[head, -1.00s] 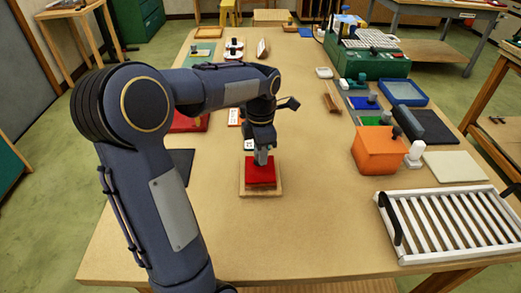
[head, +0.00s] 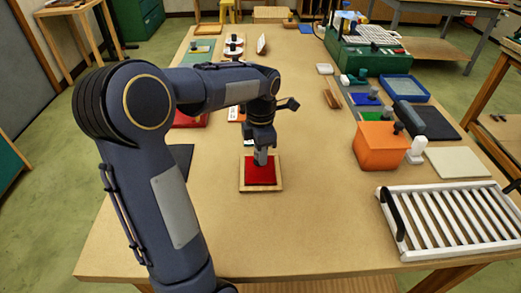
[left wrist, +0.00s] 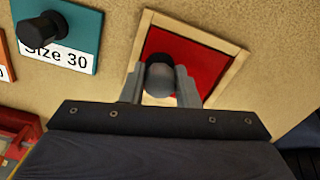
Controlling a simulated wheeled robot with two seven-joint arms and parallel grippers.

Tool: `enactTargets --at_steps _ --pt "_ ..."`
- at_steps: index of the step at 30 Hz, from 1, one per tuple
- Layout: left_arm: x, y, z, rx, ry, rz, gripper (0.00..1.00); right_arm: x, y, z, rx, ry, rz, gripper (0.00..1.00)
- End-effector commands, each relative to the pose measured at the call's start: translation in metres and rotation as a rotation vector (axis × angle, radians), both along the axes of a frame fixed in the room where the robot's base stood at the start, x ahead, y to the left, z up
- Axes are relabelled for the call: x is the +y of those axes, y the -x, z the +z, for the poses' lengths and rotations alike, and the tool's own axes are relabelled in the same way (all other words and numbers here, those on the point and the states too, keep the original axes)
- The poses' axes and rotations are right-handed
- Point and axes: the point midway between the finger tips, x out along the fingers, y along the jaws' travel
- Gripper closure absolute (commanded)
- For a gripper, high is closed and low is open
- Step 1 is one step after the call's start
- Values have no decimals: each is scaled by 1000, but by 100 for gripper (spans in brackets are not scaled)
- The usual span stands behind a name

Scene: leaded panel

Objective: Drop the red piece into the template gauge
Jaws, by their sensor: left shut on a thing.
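The red piece (head: 260,173) is a flat red square with a dark round knob on top. It lies inside the outline of the pale wooden template gauge (head: 243,188), whose rim shows around it. In the left wrist view the red piece (left wrist: 205,60) looks roughly aligned with the gauge (left wrist: 137,62); I cannot tell whether it is seated fully flat. My left gripper (head: 261,157) is above the piece, its fingers shut on the dark knob (left wrist: 160,77). The near part of piece and gauge is hidden by the gripper. My right gripper is not in view.
A teal plate marked "Size 30" (left wrist: 72,35) with a black knob lies beside the gauge. An orange block (head: 378,148) and a white slatted rack (head: 450,220) stand to the right. The table (head: 320,240) is bare in front and to the right of the gauge.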

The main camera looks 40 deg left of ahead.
Motion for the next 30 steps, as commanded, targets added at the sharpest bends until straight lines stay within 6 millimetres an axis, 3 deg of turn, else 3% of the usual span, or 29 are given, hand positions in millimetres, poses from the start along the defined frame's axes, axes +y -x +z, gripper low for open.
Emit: enactTargets --at_steps 1,7,17,30 --pt "0 0 -1 0 0 0 71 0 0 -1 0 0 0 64" --pt "0 0 0 -1 1 0 47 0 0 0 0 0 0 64" --pt "0 -1 5 -3 0 0 47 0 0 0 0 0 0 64" --pt "0 -1 71 -3 0 -1 47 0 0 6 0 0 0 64"
